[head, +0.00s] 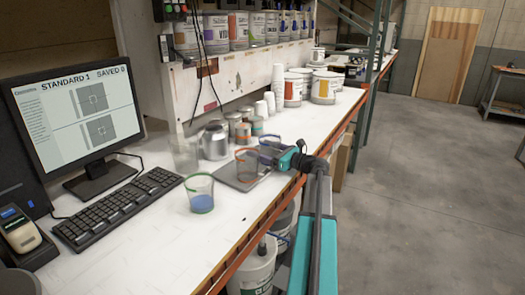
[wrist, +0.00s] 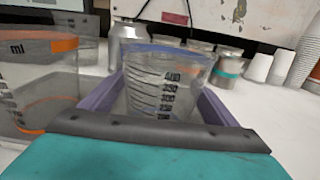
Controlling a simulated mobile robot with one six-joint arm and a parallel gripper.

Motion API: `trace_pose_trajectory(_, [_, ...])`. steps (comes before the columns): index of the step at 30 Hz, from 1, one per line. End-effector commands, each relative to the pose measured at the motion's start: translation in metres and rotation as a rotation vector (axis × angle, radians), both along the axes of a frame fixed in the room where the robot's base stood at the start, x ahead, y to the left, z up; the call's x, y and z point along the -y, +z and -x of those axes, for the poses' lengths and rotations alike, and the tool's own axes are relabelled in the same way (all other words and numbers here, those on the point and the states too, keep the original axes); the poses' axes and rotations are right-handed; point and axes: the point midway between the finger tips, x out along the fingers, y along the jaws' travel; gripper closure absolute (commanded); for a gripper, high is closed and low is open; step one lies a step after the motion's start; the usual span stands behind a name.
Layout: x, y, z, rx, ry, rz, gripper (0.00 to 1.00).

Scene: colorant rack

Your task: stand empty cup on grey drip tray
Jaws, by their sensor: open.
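A clear cup with a blue rim (wrist: 165,85) stands upright between the two purple fingers of my gripper (wrist: 161,88) in the wrist view. It looks empty. My gripper is open, with a finger on each side of the cup. In the head view the blue-rimmed cup (head: 268,147) is partly hidden by my gripper (head: 276,156). A clear cup with orange bands (head: 247,164) stands on the grey drip tray (head: 226,181); it is close at the left in the wrist view (wrist: 40,85). I cannot tell whether the blue-rimmed cup's base touches the tray.
A green-rimmed cup with blue liquid (head: 200,193) and a clear cup (head: 184,154) stand left of the tray. A silver can (head: 214,142) and several small tins (head: 243,132) are behind. A keyboard (head: 118,207) and monitor (head: 75,122) fill the left. Bare bench lies in front.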

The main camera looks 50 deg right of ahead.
Motion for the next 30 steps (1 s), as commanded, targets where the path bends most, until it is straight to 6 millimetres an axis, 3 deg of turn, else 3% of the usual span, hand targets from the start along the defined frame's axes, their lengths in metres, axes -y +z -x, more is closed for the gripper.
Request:
trace_pose_trajectory(8, [0.002,0.003,0.011,0.0,-0.002,0.0,0.18])
trace_pose_trajectory(24, [0.014,0.002,0.092,0.0,-0.002,0.0,0.18])
trace_pose_trajectory(30, [0.018,0.003,0.112,0.0,-0.001,0.0,0.18])
